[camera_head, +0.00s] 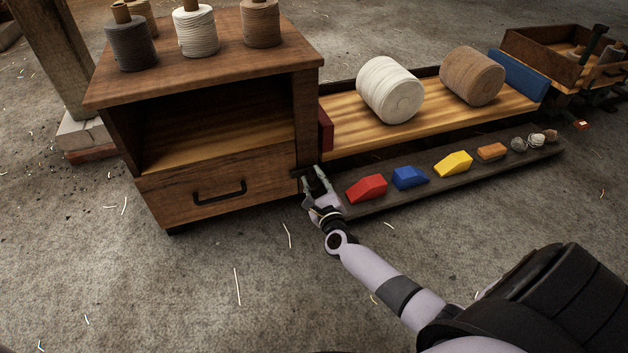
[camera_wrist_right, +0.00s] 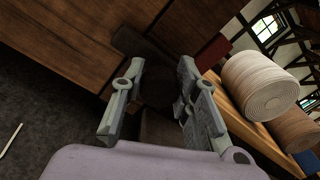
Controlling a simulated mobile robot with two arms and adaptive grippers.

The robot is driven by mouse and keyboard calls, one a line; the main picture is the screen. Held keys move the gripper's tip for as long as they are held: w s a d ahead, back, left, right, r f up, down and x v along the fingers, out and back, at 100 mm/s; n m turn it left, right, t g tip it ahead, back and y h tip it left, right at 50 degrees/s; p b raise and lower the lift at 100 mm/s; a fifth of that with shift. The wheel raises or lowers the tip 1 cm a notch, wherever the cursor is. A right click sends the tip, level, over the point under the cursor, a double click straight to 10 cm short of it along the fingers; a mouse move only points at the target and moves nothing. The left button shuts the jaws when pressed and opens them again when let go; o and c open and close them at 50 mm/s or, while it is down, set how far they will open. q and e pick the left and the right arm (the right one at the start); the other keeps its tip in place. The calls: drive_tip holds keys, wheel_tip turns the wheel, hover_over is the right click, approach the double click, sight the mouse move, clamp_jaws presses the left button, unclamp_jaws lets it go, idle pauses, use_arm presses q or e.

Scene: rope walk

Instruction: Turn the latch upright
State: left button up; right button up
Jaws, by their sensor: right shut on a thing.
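My right gripper (camera_head: 312,180) is at the lower right corner of the wooden cabinet (camera_head: 225,165), beside its drawer. In the right wrist view, my right gripper (camera_wrist_right: 160,90) has its two fingers on either side of a dark piece (camera_wrist_right: 155,92), which I take to be the latch. The fingers are shut on it. A dark bar runs slantwise behind the fingertips against the wood. The latch is mostly hidden by the fingers and shade, so its exact tilt cannot be told. My left gripper is not in view.
The drawer has a black handle (camera_head: 219,192). Several spools of twine stand on the cabinet. A low shelf (camera_head: 340,138) holds a white spool (camera_head: 390,90) and a brown spool (camera_head: 472,76). A dark rail (camera_head: 400,201) with coloured blocks lies just right of my gripper.

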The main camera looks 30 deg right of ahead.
drive_tip(key=shift+n, duration=0.3)
drive_tip(key=n+p, duration=0.1)
drive_tip(key=n, duration=0.2)
drive_tip(key=shift+n, duration=0.3)
drive_tip(key=n+p, duration=0.1)
drive_tip(key=n, duration=0.3)
drive_tip(key=shift+n, duration=0.4)
drive_tip(key=n+p, duration=0.1)
drive_tip(key=n, duration=0.3)
drive_tip(key=shift+n, duration=0.4)
drive_tip(key=n, duration=0.2)
drive_tip(key=n+p, duration=0.1)
drive_tip(key=n, duration=0.1)
drive_tip(key=shift+f+t+y+p, duration=0.15)
drive_tip(key=shift+t+y+p, duration=0.15)
drive_tip(key=shift+n, duration=0.4)
drive_tip(key=o, duration=1.2)
drive_tip(key=shift+c, duration=0.2)
